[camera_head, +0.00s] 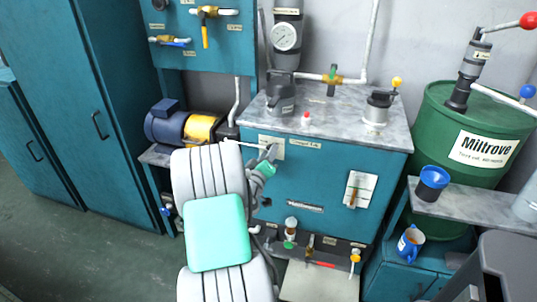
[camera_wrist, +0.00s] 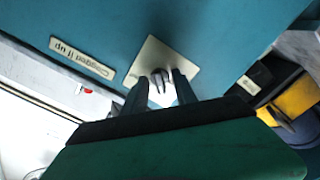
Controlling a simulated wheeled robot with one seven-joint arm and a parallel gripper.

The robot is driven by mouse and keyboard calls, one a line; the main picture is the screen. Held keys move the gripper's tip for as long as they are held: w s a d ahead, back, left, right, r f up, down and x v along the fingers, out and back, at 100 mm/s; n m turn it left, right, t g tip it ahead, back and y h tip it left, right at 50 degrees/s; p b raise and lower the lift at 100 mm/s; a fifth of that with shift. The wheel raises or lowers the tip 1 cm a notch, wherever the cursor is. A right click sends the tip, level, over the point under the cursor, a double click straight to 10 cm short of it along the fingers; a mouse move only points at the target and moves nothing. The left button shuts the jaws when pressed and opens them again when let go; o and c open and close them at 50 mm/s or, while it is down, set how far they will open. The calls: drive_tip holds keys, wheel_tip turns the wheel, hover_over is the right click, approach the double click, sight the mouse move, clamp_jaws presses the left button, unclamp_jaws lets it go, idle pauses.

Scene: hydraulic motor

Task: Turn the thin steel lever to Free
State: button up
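The thin steel lever (camera_head: 243,143) shows in the head view as a thin pale bar reaching left from a pale plate (camera_head: 274,147) at the upper left of the teal cabinet front. My gripper (camera_head: 268,157) is at that plate, close to the lever's right end. In the wrist view, my gripper's two dark fingers (camera_wrist: 160,90) stand apart in front of the plate (camera_wrist: 148,52). Small silvery metal pieces show between them; I cannot tell whether the fingers touch these. The rest of the lever is hidden in this view, and any position lettering is unreadable.
A label (camera_wrist: 82,58) is beside the plate. A grey marble top (camera_head: 340,115) with a pressure gauge and fittings is above the front. A blue and yellow motor (camera_head: 180,126) is at left, and a green drum (camera_head: 450,125) at right.

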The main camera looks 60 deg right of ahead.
drive_tip(key=s+a+b, duration=0.1)
drive_tip(key=a, duration=0.6)
drive_tip(key=shift+a, duration=0.4)
drive_tip(key=shift+s, duration=0.1)
